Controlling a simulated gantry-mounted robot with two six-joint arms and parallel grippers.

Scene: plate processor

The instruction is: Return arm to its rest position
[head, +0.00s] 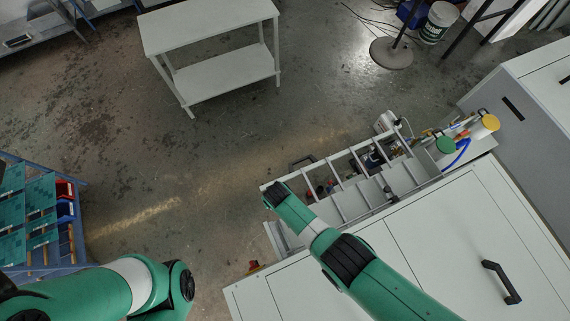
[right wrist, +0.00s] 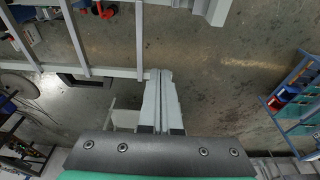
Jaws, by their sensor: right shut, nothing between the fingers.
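My right arm (head: 365,275) is green with black joints and reaches from the lower right over the white cabinet of the processor (head: 450,235). Its wrist end (head: 275,195) is at the near left end of the metal frame (head: 340,160); the fingers are hidden there. In the right wrist view my right gripper (right wrist: 160,80) is shut and empty, its fingers side by side with the frame's rails beyond them. My left arm (head: 120,285) is bent at the lower left; its gripper is out of the picture.
The frame's slats run along the cabinet's far side, with a green cap (head: 445,145) and a yellow cap (head: 490,122) at its right end. A black handle (head: 501,282) sticks up from the cabinet. A white table (head: 210,30) stands farther back.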

